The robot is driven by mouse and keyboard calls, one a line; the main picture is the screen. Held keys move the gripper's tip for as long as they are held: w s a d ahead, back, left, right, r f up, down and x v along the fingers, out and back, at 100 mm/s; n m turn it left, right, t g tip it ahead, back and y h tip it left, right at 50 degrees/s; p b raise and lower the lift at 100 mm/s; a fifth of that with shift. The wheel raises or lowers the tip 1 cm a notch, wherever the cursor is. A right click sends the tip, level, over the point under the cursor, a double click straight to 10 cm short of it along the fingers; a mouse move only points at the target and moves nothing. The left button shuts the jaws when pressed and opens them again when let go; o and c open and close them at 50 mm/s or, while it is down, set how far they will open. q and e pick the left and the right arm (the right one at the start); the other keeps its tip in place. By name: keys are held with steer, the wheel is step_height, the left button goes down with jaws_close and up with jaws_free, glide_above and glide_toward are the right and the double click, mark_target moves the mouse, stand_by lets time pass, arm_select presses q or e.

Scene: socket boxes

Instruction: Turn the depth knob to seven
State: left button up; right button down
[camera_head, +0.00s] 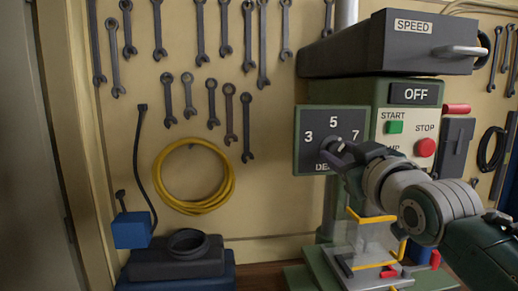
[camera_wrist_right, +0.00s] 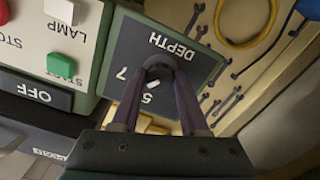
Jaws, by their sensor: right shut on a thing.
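The dark depth panel (camera_head: 316,121) has a green rim and carries the numbers 3, 5 and 7. In the head view my right gripper (camera_head: 335,150) reaches it from the lower right and hides most of the depth knob. In the right wrist view the panel (camera_wrist_right: 190,66) appears upside down. There my right gripper (camera_wrist_right: 158,72) is shut on the dark depth knob (camera_wrist_right: 160,62), with a finger on each side. My left gripper is out of view.
The machine front has a green START button (camera_head: 394,127), a red STOP button (camera_head: 425,147) and an OFF display (camera_head: 415,94). The SPEED housing (camera_head: 400,45) juts out above. A clear guard (camera_head: 365,235) stands below my right arm. Wrenches and a yellow hose (camera_head: 160,170) hang left.

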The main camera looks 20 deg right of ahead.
steer(key=shift+m, duration=2.2)
steer(key=shift+c, duration=2.1)
jaws_free()
